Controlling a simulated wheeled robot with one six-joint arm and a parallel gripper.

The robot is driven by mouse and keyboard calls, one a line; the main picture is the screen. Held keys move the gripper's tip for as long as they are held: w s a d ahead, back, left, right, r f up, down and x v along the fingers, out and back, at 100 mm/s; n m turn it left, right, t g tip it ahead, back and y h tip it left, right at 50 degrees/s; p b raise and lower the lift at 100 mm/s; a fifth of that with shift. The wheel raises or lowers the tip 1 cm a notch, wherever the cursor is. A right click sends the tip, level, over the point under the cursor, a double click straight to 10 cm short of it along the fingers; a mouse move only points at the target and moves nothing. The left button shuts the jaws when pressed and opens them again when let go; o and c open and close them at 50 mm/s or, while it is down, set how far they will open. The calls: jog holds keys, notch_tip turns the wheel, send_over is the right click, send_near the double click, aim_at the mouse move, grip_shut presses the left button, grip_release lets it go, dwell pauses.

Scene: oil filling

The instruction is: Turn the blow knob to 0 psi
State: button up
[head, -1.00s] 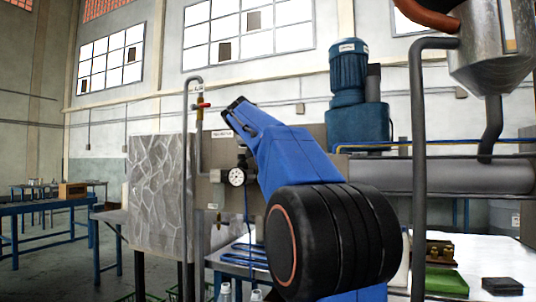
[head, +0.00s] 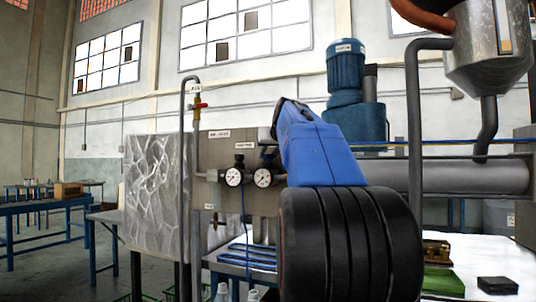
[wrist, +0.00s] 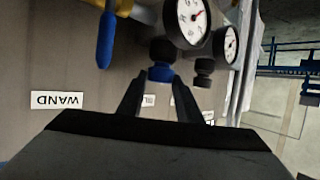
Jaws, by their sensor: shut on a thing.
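In the wrist view, a blue-capped dark knob (wrist: 160,72) sits between my gripper's (wrist: 161,79) two fingertips, which are shut on it. I take it to be the blow knob; the label (wrist: 148,100) by the fingers is partly hidden. In the head view, two gauges, a left one (head: 233,177) and a right one (head: 263,178), are on the grey panel (head: 210,200). My blue arm hides the gripper's fingertips there.
A second dark knob (wrist: 204,68) and second gauge (wrist: 230,45) sit close to my right finger. A blue-handled part (wrist: 106,40) and a WAND label (wrist: 57,100) are to the left. A vertical pipe with a red valve (head: 199,105) stands left of the panel.

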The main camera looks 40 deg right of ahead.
jog(key=shift+s+d+n+t+y, duration=0.1)
jog(key=shift+n+t+y, duration=0.15)
jog(key=shift+n+y, duration=0.5)
jog(key=shift+d+n+t+y, duration=0.15)
jog(key=shift+n+t+y, duration=0.15)
jog(key=shift+n+y, duration=0.45)
jog(key=shift+s+d+n+t+y, duration=0.1)
jog(key=shift+n+t+y, duration=0.15)
jog(key=shift+n+y, duration=0.45)
jog(key=shift+f+y, duration=0.1)
jog(key=shift+y, duration=0.4)
jog(key=o, duration=1)
jog(key=shift+o, duration=0.2)
notch_tip(320, 180, up, 10)
jog(key=shift+w, duration=0.1)
